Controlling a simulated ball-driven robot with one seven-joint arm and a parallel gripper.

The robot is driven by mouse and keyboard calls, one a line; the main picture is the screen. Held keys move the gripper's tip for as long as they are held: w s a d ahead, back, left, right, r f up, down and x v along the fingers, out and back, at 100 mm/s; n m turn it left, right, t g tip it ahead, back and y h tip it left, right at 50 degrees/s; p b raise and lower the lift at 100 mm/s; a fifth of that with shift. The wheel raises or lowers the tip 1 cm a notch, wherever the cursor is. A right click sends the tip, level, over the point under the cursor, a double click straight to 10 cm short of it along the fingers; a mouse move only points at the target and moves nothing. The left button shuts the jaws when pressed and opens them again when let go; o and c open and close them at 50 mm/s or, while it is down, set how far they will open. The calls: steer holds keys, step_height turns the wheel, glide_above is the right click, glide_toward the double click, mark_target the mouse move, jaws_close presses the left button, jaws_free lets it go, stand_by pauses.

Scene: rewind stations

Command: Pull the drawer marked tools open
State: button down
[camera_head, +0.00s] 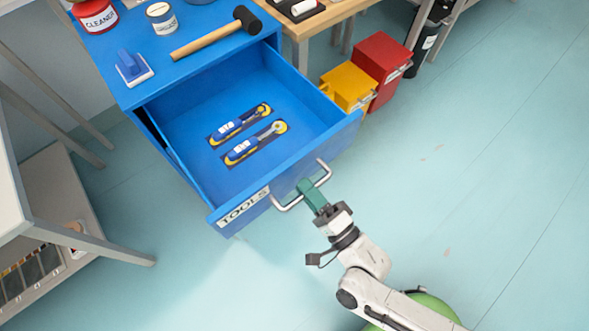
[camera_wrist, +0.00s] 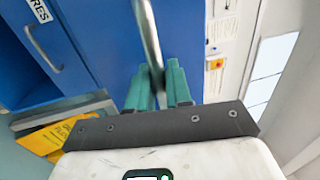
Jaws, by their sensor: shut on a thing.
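The blue drawer marked TOOLS (camera_head: 243,207) stands pulled out of the blue cabinet (camera_head: 190,25) in the head view. Two blue-and-yellow ratchet-like tools (camera_head: 255,142) lie in dark recesses on its floor. A silver bar handle (camera_head: 324,172) is on the drawer front, and it also shows in the wrist view (camera_wrist: 148,35). My gripper (camera_head: 307,187) has green fingers shut on the handle near its middle. In the wrist view my gripper (camera_wrist: 158,85) has the bar between its two fingers.
A mallet (camera_head: 208,38), a blue-handled scrubber (camera_head: 132,66), a can (camera_head: 161,17) and a red CLEANER tub (camera_head: 95,14) stand on the cabinet top. Yellow (camera_head: 349,85) and red (camera_head: 383,65) bins stand right of the drawer. The floor at lower right is clear.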

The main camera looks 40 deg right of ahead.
steer(key=shift+s+f, duration=0.1)
steer(key=shift+s, duration=0.75)
steer(key=c, duration=1.2)
jaws_free()
steer(key=shift+c, duration=0.2)
steer(key=s+f+b, duration=0.2)
steer(key=s, duration=0.8)
steer(key=shift+s, duration=0.3)
